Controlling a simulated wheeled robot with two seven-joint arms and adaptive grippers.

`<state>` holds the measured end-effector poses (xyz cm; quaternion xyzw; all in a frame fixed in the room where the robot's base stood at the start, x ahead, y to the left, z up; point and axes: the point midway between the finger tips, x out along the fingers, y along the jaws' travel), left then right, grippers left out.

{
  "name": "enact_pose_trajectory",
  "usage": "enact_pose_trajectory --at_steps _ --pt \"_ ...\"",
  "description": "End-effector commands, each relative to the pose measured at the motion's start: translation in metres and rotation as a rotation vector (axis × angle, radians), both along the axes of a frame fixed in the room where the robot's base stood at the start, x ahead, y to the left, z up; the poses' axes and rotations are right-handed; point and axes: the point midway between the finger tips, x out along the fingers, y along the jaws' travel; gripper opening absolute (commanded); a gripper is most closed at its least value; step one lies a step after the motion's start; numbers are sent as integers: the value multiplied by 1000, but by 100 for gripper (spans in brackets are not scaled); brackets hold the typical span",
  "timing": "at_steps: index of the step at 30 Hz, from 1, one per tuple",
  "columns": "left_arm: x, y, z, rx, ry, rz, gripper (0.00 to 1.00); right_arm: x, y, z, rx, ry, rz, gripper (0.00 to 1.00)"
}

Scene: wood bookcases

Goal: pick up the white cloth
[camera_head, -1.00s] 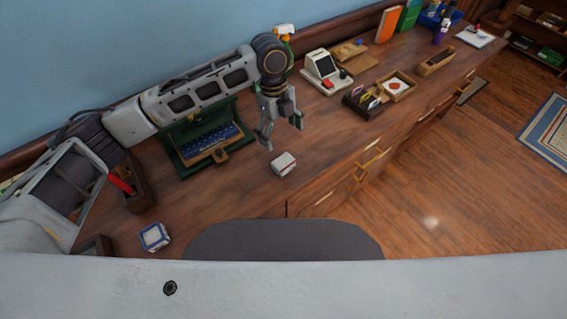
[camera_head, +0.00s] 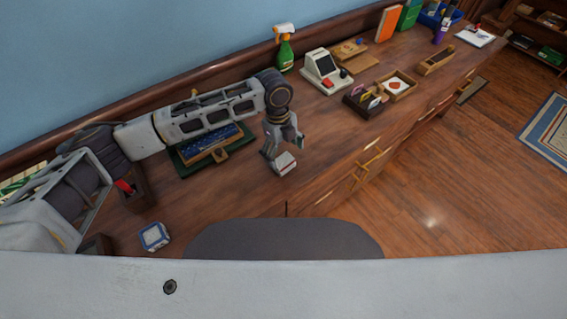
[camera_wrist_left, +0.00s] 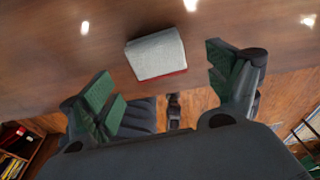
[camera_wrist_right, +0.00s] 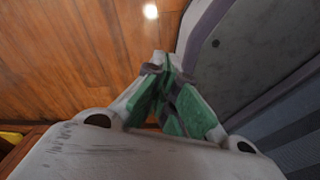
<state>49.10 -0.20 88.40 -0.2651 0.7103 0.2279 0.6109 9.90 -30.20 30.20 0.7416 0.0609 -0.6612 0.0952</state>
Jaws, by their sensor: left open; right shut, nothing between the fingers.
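The white cloth (camera_head: 285,163) is a small folded block on the wooden counter (camera_head: 325,150), with a reddish lower edge. My left gripper (camera_head: 282,153) is open just above and behind it in the head view. In the left wrist view the cloth (camera_wrist_left: 157,54) lies ahead of and between the two spread green-padded fingers (camera_wrist_left: 168,82), not gripped; whether a finger touches it I cannot tell. My right gripper (camera_wrist_right: 166,75) is shut and empty in the right wrist view, above the wood floor. It is not in the head view.
A green spray bottle (camera_head: 285,53), a white register-like device (camera_head: 325,70) and a dark card box (camera_head: 364,98) stand along the counter. A blue-and-white box (camera_head: 154,236) is at the left front. A dark seat (camera_head: 285,242) is before the counter. Bare wood lies right of the cloth.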

Motion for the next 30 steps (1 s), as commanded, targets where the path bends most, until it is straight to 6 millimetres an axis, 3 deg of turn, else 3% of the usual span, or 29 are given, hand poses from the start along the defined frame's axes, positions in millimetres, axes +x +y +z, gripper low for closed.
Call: enact_pose_trajectory --at_steps 12,22,30 --pt "-1 1 -11 1 1 0 89 -17 -1 0 -1 19 0 0" --pt "-3 1 -46 1 1 0 89 -9 -1 2 -2 11 0 0" --pt "-3 0 -52 1 1 0 89 3 2 3 2 -2 -1 0"
